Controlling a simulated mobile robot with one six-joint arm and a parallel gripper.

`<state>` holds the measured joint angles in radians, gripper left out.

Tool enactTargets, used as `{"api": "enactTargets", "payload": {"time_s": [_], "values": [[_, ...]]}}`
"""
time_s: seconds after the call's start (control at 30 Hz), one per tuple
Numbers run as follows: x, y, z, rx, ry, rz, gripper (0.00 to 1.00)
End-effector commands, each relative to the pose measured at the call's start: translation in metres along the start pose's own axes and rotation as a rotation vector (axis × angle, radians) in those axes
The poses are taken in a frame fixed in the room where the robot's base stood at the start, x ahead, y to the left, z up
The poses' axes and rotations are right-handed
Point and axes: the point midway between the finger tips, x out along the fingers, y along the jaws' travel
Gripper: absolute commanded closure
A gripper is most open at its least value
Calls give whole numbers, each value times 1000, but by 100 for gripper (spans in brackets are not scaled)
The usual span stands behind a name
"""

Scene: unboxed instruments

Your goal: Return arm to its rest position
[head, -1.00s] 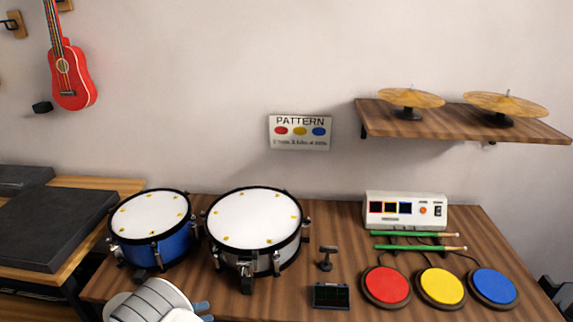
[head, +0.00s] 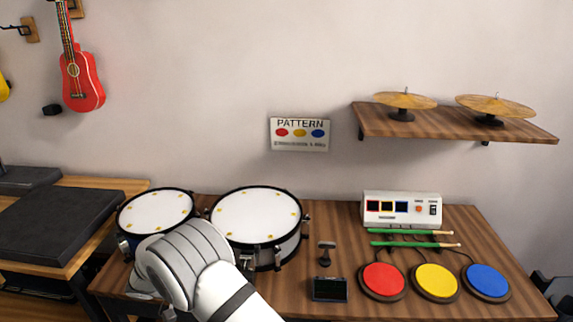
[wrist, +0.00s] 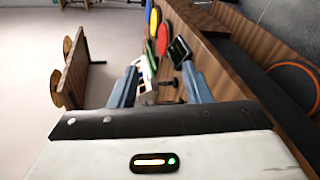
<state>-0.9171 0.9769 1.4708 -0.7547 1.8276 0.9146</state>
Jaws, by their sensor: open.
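My white and grey arm (head: 190,265) rises from the bottom of the head view, in front of the blue drum (head: 155,210) and beside the white drum (head: 255,217). My gripper fingers cannot be made out clearly there. In the wrist view my gripper (wrist: 160,86) shows two blue-grey fingers set wide apart. Nothing is held between them. The wrist view is turned sideways, with the drum-pad table further off beyond the fingers.
The table (head: 330,222) holds a control box (head: 402,210), green sticks (head: 410,243), red (head: 383,281), yellow (head: 436,282) and blue (head: 486,281) pads, and a small dark screen (head: 329,289). A shelf (head: 450,123) with two cymbals juts from the wall above.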

Motion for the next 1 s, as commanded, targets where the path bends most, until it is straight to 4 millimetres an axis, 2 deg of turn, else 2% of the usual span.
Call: {"api": "enactTargets", "payload": {"time_s": [0.03,0.27,0.5,0.8,1.0], "values": [[11,17,0,-8,-23,-50,56],[71,87,17,-71,-112,-346,56],[130,142,57,-70,-131,-661,56],[185,183,125,37,-49,-1003,56],[208,194,171,168,59,-1168,56]]}}
